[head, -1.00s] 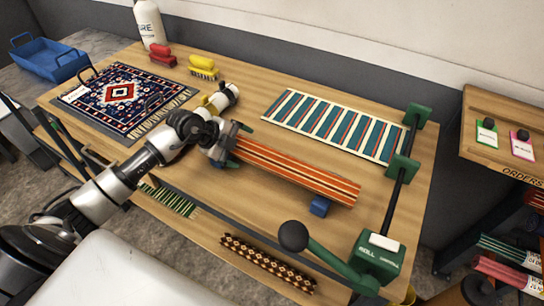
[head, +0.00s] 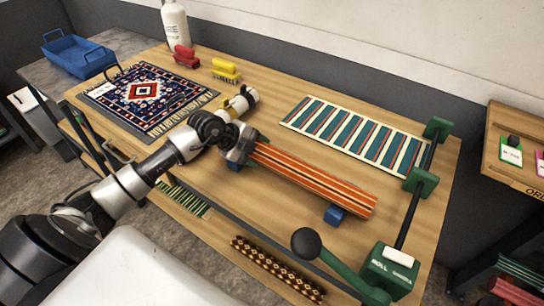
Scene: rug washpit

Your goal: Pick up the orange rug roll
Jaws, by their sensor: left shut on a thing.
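The orange rug roll (head: 315,180) has long cream and dark stripes and lies across the middle of the wooden table. Blue blocks show under it, one near its right end (head: 335,215) and one near its left end. My left gripper (head: 252,152) is shut on the roll's left end; its fingers are partly hidden by the gripper body. I cannot tell whether the roll is clear of the blocks. My right gripper is not in view.
A green roll-crank stand (head: 390,270) with a dark knobbed handle (head: 305,242) stands at the right front. A striped teal rug (head: 355,135) lies behind the roll. A patterned navy rug (head: 145,98), red and yellow brushes and a white bottle (head: 175,25) are at the left back.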

